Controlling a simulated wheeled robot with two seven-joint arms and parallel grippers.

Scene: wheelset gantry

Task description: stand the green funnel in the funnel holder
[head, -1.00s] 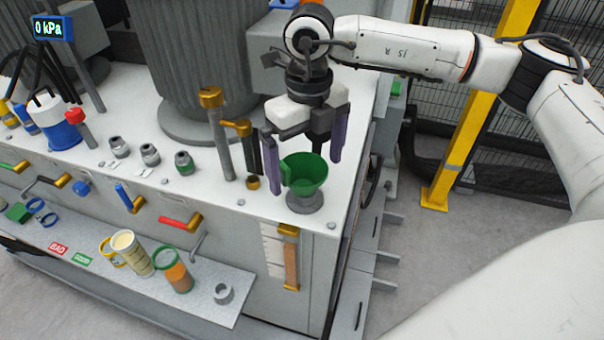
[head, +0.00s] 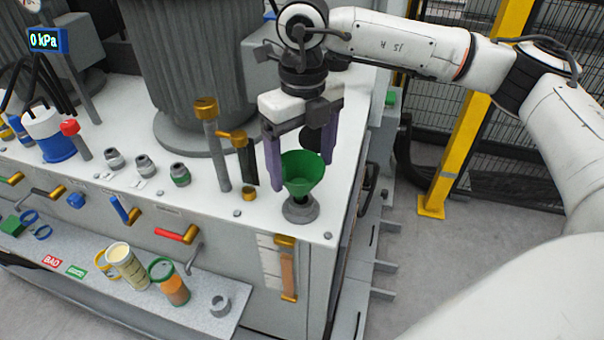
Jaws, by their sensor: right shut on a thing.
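The green funnel (head: 302,178) is upright, wide rim up, at the front right corner of the cabinet top. My right gripper (head: 302,172) points down with its purple fingers on both sides of the funnel and is shut on it. The spout is just over or in the round grey fitting (head: 300,210); I cannot tell whether it still reaches inside. A small grey ring-shaped cup (head: 221,307), which looks like the funnel holder, stands empty at the right end of the front shelf. My left gripper is not in view.
The shelf (head: 200,322) also carries a cream-topped container (head: 128,268) and an orange one with a green ring (head: 172,285). A brass-capped post (head: 215,145) and a brass lever (head: 236,138) stand left of the gripper. A red-handled valve (head: 178,234) juts from the front.

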